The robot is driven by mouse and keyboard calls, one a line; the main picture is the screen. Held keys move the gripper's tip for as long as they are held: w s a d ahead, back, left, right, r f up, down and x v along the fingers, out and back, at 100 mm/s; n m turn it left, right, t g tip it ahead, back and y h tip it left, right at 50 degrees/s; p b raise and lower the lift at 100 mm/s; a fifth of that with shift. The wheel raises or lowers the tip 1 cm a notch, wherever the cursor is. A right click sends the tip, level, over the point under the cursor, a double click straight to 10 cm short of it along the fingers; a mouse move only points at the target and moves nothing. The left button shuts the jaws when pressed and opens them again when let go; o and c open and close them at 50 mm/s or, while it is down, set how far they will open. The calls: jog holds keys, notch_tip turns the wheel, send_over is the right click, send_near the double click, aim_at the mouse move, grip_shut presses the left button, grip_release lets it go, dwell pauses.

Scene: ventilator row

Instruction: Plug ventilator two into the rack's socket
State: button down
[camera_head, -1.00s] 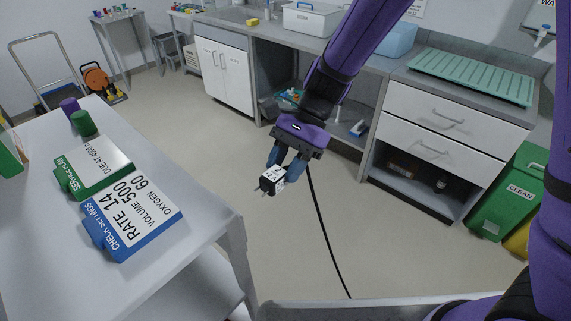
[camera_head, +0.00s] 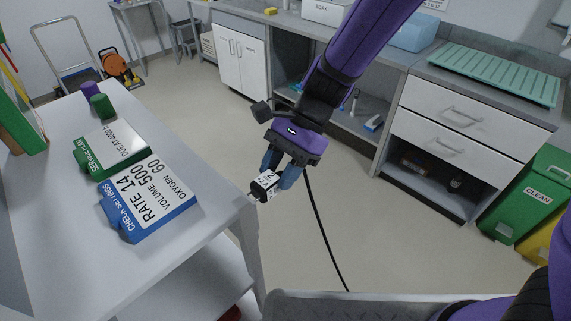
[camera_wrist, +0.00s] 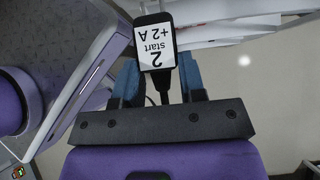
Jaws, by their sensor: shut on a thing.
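My gripper (camera_head: 278,174) is shut on a black plug (camera_head: 264,186) with a white label and pale prongs. In the wrist view the plug (camera_wrist: 156,48) sits between the blue fingers, and its label reads "2 start +2 A". A black cable (camera_head: 320,224) hangs from the plug towards the floor. In the head view the plug is close to the white table's right edge; I cannot tell the gap. I cannot make out the rack's socket or ventilator two in either view.
The white table (camera_head: 60,225) carries a blue settings card (camera_head: 150,200) and a green service-plan card (camera_head: 112,148). Drawers (camera_head: 435,140) and a green bin (camera_head: 525,190) stand at right. Open floor lies between table and cabinets. A grey panel (camera_wrist: 75,50) shows at left in the wrist view.

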jog(key=shift+s+a+r, duration=0.1)
jog(key=shift+s+a, duration=0.05)
jog(key=shift+s, duration=0.05)
dwell(0.5)
jog(key=shift+s+a, duration=0.75)
jog(key=shift+s, duration=0.2)
dwell(1.5)
jog(key=c, duration=0.6)
grip_release()
jog(key=shift+w+r, duration=0.1)
jog(key=v, duration=1.1)
jog(key=s+d+r+n+t+h, duration=0.2)
jog(key=s+d+r+t, duration=0.1)
jog(key=d, duration=0.7)
jog(key=s+d+r+n+t+h, duration=0.1)
jog(key=s+d+r+n+t, duration=0.2)
jog(key=d, duration=0.7)
jog(key=s+d+r+n+t+h, duration=0.2)
jog(key=d+r+t, duration=0.4)
jog(key=d, duration=0.5)
jog(key=shift+s+r+n+h, duration=0.15)
jog(key=shift+s+n, duration=0.1)
jog(key=shift+s, duration=0.35)
jog(key=shift+s+r+n+h, duration=0.15)
jog(key=shift+s+r+n, duration=0.1)
jog(key=shift+s, duration=0.4)
